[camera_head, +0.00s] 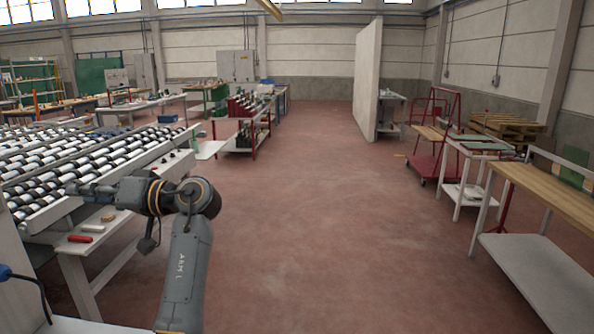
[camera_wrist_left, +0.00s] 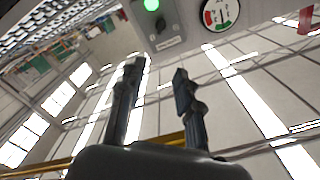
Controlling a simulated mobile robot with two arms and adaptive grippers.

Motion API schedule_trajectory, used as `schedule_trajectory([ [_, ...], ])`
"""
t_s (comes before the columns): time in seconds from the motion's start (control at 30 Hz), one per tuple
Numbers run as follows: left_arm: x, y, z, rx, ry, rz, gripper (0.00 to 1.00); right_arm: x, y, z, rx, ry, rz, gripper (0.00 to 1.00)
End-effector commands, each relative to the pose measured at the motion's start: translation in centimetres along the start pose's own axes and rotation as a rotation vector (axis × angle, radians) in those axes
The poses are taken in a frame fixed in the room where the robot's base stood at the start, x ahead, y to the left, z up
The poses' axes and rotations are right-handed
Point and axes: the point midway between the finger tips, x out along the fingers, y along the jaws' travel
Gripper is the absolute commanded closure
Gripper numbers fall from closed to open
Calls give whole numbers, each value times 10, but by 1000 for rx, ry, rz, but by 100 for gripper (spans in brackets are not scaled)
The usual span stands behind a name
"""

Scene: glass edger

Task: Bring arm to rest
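My left arm, marked "ARM L", rises from the bottom of the head view and bends left over the edge of the roller conveyor (camera_head: 95,165). My left gripper (camera_head: 80,188) points left there, small and dark against the rollers. In the left wrist view its two fingers (camera_wrist_left: 157,72) stand apart with nothing between them, so it is open and empty. Beyond the fingertips in that view are a grey panel with a lit green lamp (camera_wrist_left: 151,5) and a round dial (camera_wrist_left: 220,14) with red and green areas. My right gripper is not in view.
A wooden-topped bench (camera_head: 550,195) and red cart (camera_head: 437,135) stand right. The red floor (camera_head: 320,220) ahead is clear.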

Motion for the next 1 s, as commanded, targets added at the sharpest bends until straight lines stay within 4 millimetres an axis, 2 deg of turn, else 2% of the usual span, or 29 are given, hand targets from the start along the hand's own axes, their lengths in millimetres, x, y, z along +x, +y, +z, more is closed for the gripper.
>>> schedule_trajectory([
  [0.33, 7, 46, 58, 48, -25, 127, 66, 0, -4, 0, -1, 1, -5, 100],
  [0.57, 7, 89, 124, 100, -53, 276, 66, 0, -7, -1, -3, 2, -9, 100],
  [0.67, 3, 110, 165, 132, -71, 368, 66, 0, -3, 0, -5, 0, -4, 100],
  [0.77, -5, 131, 220, 175, -93, 491, 66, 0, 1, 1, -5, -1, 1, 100],
  [0.9, -31, 150, 307, 245, -133, 704, 66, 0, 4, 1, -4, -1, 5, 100],
  [1.0, -57, 151, 367, 299, -167, 864, 66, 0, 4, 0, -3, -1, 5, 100],
])
